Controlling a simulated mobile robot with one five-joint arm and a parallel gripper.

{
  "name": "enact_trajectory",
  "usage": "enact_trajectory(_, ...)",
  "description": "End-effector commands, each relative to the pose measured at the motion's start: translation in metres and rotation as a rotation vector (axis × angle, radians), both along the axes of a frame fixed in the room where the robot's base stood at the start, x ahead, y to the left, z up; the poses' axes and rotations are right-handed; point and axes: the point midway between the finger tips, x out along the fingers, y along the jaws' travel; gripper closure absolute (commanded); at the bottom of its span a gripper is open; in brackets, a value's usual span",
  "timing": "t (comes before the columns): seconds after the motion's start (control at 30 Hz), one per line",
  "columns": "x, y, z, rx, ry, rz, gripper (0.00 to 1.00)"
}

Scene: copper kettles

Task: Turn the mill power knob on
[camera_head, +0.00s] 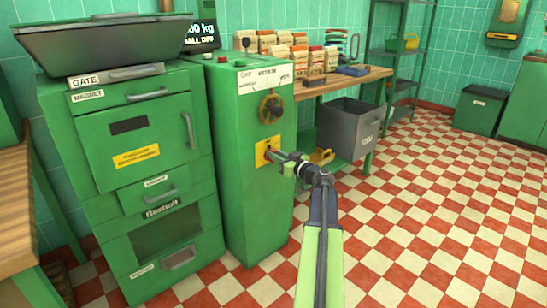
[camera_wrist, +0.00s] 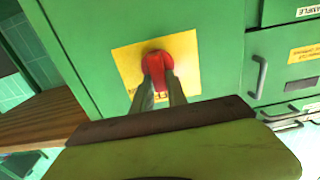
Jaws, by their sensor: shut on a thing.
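The red power knob (camera_wrist: 156,66) sits on a yellow plate (camera_wrist: 126,60) on the front of the green mill cabinet (camera_head: 240,190). In the head view the yellow plate (camera_head: 262,147) shows low on the cabinet front, with the knob partly hidden by my gripper. My gripper (camera_head: 275,154) reaches the plate from the right. In the wrist view its two fingers (camera_wrist: 160,88) are closed around the red knob, one on each side. The display (camera_head: 199,35) on top of the machine reads "MILL OFF".
The green drawer unit (camera_head: 150,170) stands to the left. A wooden bench (camera_head: 345,82) with bags and a grey bin (camera_head: 350,128) stand behind at right. The checkered floor at right is clear.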

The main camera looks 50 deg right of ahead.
Motion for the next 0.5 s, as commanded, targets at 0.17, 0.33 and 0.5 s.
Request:
enact_trajectory(0.17,0.000,0.011,0.000,0.001,0.000,0.005,1.00)
enact_trajectory(0.33,0.003,0.006,0.000,0.025,-0.002,0.011,1.00)
enact_trajectory(0.5,0.004,0.004,0.000,0.099,-0.007,0.012,1.00)
